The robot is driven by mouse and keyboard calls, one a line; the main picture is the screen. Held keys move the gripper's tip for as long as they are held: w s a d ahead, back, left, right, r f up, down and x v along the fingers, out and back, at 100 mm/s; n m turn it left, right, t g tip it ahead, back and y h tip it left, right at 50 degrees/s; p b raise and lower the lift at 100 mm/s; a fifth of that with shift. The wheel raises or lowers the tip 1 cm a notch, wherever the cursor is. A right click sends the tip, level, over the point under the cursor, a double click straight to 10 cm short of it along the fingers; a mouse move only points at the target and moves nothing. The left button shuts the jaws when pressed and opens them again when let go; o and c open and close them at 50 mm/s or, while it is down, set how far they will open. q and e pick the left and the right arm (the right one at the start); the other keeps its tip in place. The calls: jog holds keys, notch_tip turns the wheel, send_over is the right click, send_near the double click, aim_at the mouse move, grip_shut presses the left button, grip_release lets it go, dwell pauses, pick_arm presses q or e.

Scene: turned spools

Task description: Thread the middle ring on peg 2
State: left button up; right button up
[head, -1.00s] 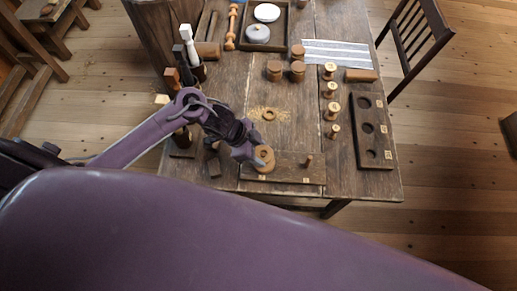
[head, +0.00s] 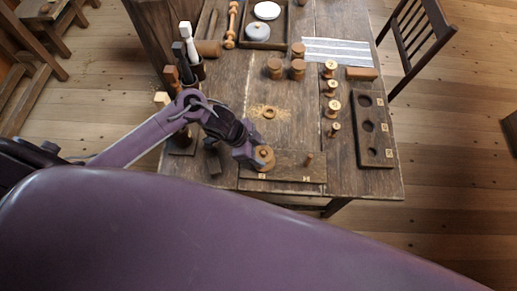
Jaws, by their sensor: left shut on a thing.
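A dark wooden peg board (head: 286,174) lies along the table's front edge. One bare wooden peg (head: 309,159) stands at its right. At its left end my left gripper (head: 257,158) is shut on a wooden ring (head: 267,163). A peg top seems to show in the middle of this ring, so the ring appears to be around the left peg. Whether it rests on the board or on another ring, I cannot tell. Another ring (head: 269,113) lies flat on the table behind, among sawdust. The labels on the board are too small to read surely. My right gripper is out of view.
A dark board with round recesses (head: 360,128) lies at the right. Several turned spools (head: 332,108) stand in a row beside it. More spools (head: 297,69), a striped cloth (head: 337,51) and a tray (head: 283,42) are farther back. Tools (head: 190,50) stand upright at the left.

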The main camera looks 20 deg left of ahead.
pick_arm(q)
jog(key=o, duration=1.5)
notch_tip(320, 180, up, 8)
jog(key=p, duration=0.8)
notch_tip(320, 180, up, 2)
jog(key=shift+p, duration=1.1)
jog(key=shift+s, duration=0.15)
